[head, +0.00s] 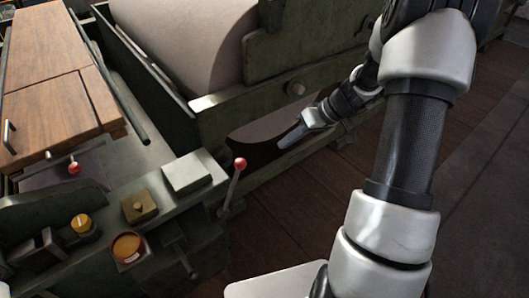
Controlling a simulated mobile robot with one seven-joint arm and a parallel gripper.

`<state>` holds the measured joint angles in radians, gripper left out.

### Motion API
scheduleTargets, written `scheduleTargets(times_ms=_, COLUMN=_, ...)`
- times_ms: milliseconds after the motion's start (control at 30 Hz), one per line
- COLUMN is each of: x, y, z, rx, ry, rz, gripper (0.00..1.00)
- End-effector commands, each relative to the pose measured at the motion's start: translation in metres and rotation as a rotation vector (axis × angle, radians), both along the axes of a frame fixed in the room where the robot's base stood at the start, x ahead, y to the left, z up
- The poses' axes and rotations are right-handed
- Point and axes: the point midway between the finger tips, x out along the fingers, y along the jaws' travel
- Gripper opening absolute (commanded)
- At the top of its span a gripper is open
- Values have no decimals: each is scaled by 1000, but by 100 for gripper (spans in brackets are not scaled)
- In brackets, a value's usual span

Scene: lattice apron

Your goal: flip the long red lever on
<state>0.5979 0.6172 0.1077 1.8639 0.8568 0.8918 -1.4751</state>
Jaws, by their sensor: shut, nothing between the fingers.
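The long red lever (233,184) is a thin metal rod with a red ball knob (240,164) on top. It stands at the right end of the green machine's control ledge and tilts slightly to the right. My gripper (281,145) is shut and empty. In the picture it is to the right of the red knob and a little above it, apart from it. It points left, in front of the machine's lower side. The lever's knob and rod are in plain view; its lower end is hard to make out.
A shorter red knob (74,168) sits farther left near the wooden panels (50,80). The ledge carries a pale block (187,174), a brass block (140,207), a yellow knob (81,223) and a round orange button (127,247). The dark plank floor (320,215) is clear.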

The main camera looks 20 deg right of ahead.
Motion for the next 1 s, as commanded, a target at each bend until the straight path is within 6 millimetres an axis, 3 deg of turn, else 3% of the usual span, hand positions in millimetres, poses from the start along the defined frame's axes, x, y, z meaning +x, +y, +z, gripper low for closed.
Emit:
scheduleTargets(times_ms=500, x=28, y=56, z=-77, rx=1, ry=4, rz=3, gripper=0)
scheduleTargets(times_ms=733, x=22, y=85, z=-69, rx=0, ry=2, rz=1, gripper=0)
scheduleTargets(times_ms=1000, x=21, y=94, z=-67, rx=-1, ry=2, rz=1, gripper=0)
